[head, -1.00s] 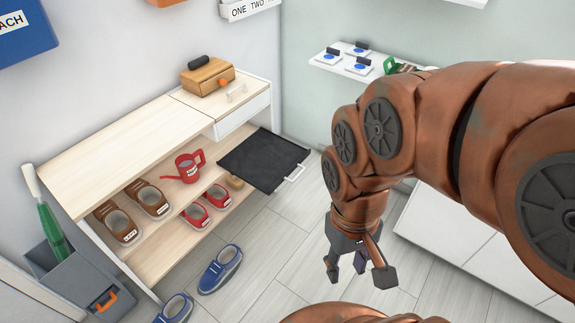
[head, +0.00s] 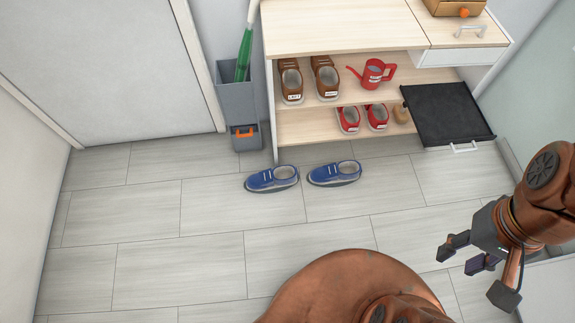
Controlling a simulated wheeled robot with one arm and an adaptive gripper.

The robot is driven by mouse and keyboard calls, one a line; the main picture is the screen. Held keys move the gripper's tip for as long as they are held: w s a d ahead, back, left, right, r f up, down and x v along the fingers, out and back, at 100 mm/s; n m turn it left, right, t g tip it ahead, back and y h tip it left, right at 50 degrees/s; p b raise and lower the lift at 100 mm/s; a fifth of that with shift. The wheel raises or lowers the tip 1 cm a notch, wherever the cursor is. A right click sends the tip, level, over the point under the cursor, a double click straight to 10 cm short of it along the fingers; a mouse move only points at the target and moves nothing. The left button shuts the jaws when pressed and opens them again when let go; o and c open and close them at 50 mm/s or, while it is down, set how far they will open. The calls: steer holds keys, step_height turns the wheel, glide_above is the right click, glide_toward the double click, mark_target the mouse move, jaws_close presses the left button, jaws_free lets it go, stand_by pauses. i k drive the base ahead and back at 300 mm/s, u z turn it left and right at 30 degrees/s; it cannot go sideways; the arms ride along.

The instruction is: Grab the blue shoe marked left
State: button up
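Two blue shoes lie side by side on the floor in front of the shelf unit: one on the left (head: 272,178) and one on the right (head: 334,173). Both have pale soles, and their toes point left. I cannot make out a mark on either one, so I cannot tell which is marked left. My gripper (head: 478,272) is at the right of the head view, above the floor and well to the right of both shoes. Its dark fingers are spread apart with nothing between them.
The shelf unit (head: 345,30) holds brown shoes (head: 291,80), red shoes (head: 348,119) and a red watering can (head: 373,74). A black tray (head: 447,112) sticks out at its right. A grey bin (head: 238,105) stands left. The floor before the shoes is clear.

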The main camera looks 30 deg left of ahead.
mark_target(279, 178)
steer(key=u, duration=1.2)
steer(key=k, duration=0.4)
steer(key=z, duration=0.95)
steer(key=i, duration=0.75)
steer(key=u, duration=1.05)
steer(key=i, duration=0.4)
steer(key=u, duration=0.45)
